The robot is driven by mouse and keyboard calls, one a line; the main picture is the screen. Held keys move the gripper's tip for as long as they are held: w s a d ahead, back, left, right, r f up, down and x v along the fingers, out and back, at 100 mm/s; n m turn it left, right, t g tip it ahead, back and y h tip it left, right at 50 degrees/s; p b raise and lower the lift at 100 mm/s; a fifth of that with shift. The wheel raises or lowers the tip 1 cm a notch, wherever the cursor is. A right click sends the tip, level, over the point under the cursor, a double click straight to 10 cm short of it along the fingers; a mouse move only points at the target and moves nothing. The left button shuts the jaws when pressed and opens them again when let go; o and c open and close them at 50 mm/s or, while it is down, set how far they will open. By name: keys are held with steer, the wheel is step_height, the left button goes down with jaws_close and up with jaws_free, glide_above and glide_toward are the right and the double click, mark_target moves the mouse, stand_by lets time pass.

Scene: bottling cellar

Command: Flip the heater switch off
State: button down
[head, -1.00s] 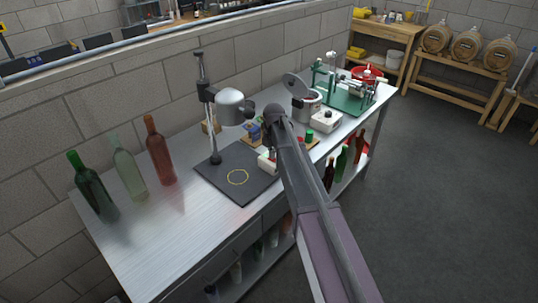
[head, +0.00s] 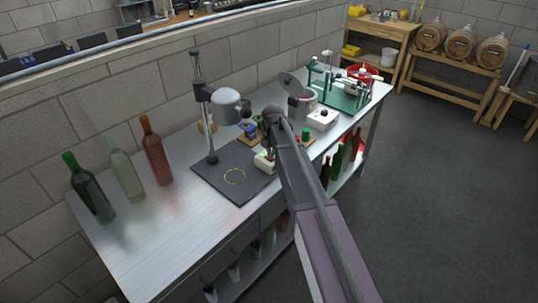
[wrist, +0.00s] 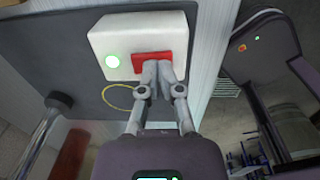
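The heater switch is a red rocker (wrist: 151,61) on a white box (wrist: 110,33) in the wrist view. In the head view the white box (head: 262,161) is mostly hidden behind my arm. A grey heater head (head: 225,105) hangs on a post above a dark mat (head: 212,180).
The mat bears a yellow ring (head: 234,177). Several bottles, one of them red (head: 155,155), stand left on the steel bench (head: 140,235). A white box with a black knob (head: 323,119) and a green stand (head: 345,97) are farther right. The bench's front left is clear.

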steer(key=shift+w, duration=0.1)
steer(key=shift+r+p, duration=0.4)
steer(key=shift+p, duration=0.05)
step_height(320, 180, up, 13)
steer(key=s+d+p, duration=0.1)
steer(key=p, duration=1.2)
steer(key=shift+s, duration=0.15)
steer(key=shift+a+r, duration=0.1)
stand_by(0.3)
steer(key=shift+w+a+r+t+y, duration=0.1)
steer(key=shift+w+a+t+y, duration=0.25)
steer(key=shift+w+t+y, duration=0.1)
stand_by(0.5)
steer(key=f+b, duration=0.9)
steer(key=w+a+f+b, duration=0.1)
steer(key=f+b, duration=0.3)
steer(key=f, duration=0.1)
steer(key=shift+w+b, duration=0.1)
steer(key=shift+b, duration=0.2)
stand_by(0.4)
